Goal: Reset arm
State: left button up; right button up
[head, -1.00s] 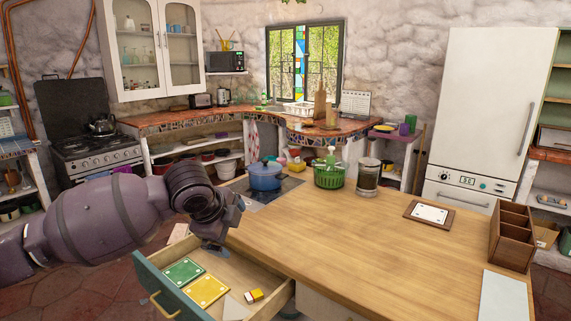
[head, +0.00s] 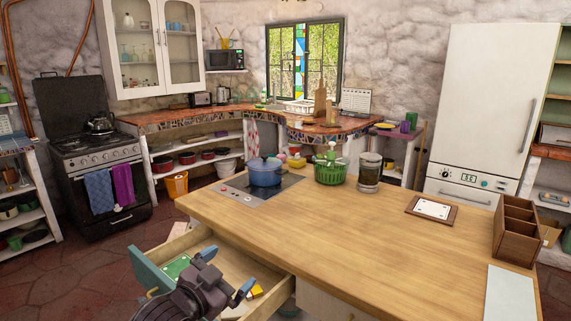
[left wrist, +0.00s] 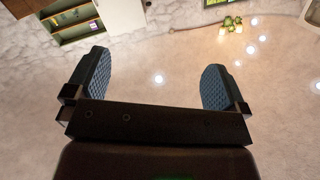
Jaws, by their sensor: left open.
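My left gripper (head: 228,272) is open and empty, low in the head view in front of the open drawer (head: 150,268) and overlapping its contents in the picture. In the left wrist view the same gripper (left wrist: 155,80) has its two dark, ridged fingers spread wide with nothing between them. That view looks toward the pale ceiling with small lights. My left arm comes up from the bottom edge of the head view. My right gripper is not in view.
The open drawer holds a green card (head: 176,266) and a small yellow box (head: 257,291). The wooden countertop (head: 340,230) is mostly clear. A blue pot (head: 265,177), green basket (head: 331,173), glass jar (head: 369,176) and wooden organizer (head: 516,232) stand on it.

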pick_arm(q)
jog(key=s+a+f+n+y+b, duration=0.1)
jog(key=s+a+f+n+y, duration=0.2)
jog(key=s+a+f, duration=0.45)
jog(key=s+a+f+n+y+b, duration=0.1)
jog(key=s+a+f+n+y, duration=0.25)
jog(key=f, duration=0.65)
jog(key=s+a+f+n+g+y, duration=0.1)
jog(key=s+a+f+g, duration=0.1)
jog(key=s+f, duration=0.4)
jog(key=s+a+f+n+g, duration=0.1)
jog(key=s+a+f, duration=0.1)
jog(key=s+f, duration=0.5)
jog(key=s, duration=0.4)
jog(key=shift+a+g+y+b, duration=0.25)
jog(key=shift+g+y+b, duration=0.1)
jog(key=shift+g+b, duration=0.05)
jog(key=shift+s+n, duration=0.1)
jog(key=shift+n, duration=0.15)
jog(key=shift+c, duration=0.2)
